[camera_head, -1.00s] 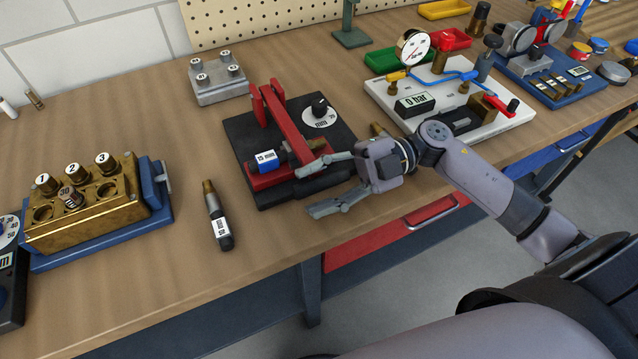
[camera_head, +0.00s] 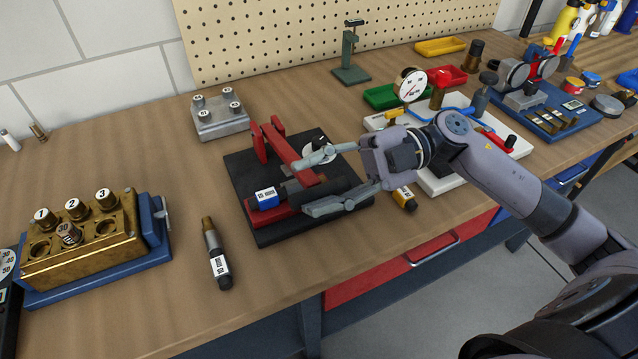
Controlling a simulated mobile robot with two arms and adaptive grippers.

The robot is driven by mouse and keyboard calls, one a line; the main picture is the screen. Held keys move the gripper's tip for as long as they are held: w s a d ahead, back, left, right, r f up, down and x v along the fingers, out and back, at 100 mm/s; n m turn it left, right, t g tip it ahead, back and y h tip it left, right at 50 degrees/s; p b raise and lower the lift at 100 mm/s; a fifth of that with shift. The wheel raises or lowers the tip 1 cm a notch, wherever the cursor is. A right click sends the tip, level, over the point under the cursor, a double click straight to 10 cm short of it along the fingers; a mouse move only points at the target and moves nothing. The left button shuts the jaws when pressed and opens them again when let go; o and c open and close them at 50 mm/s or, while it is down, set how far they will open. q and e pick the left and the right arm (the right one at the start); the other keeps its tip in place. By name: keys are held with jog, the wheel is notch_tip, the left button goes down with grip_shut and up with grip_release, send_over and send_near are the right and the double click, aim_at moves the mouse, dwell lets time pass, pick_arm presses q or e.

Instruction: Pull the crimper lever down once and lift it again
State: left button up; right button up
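The crimper (camera_head: 240,175) stands mid-bench on a black base, with a dial and knob at its back right. Its red lever (camera_head: 285,147) slopes from the red posts at the back down towards the front right, above the red front bar. A blue labelled piece (camera_head: 267,197) sits on that front bar. My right gripper (camera_head: 329,180) is open and comes in from the right. One finger is beside the lever's lower end and the other is lower, over the front right of the base. I cannot tell whether either finger touches the lever. My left gripper is out of view.
A labelled tube (camera_head: 216,255) lies left of the crimper. A brass block with numbered plugs (camera_head: 85,245) is further left. A grey block (camera_head: 219,122) stands behind.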

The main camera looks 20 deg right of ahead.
aim_at(348, 187)
jog(key=shift+d+f+b, duration=0.1)
jog(key=shift+d+b, duration=0.25)
jog(key=shift+d, duration=0.75)
jog(key=shift+w+d+b, duration=0.1)
jog(key=shift+d+b, duration=0.25)
jog(key=shift+d, duration=0.85)
jog(key=d+b, duration=0.2)
jog(key=d, duration=1.3)
jog(key=shift+w+d, duration=0.25)
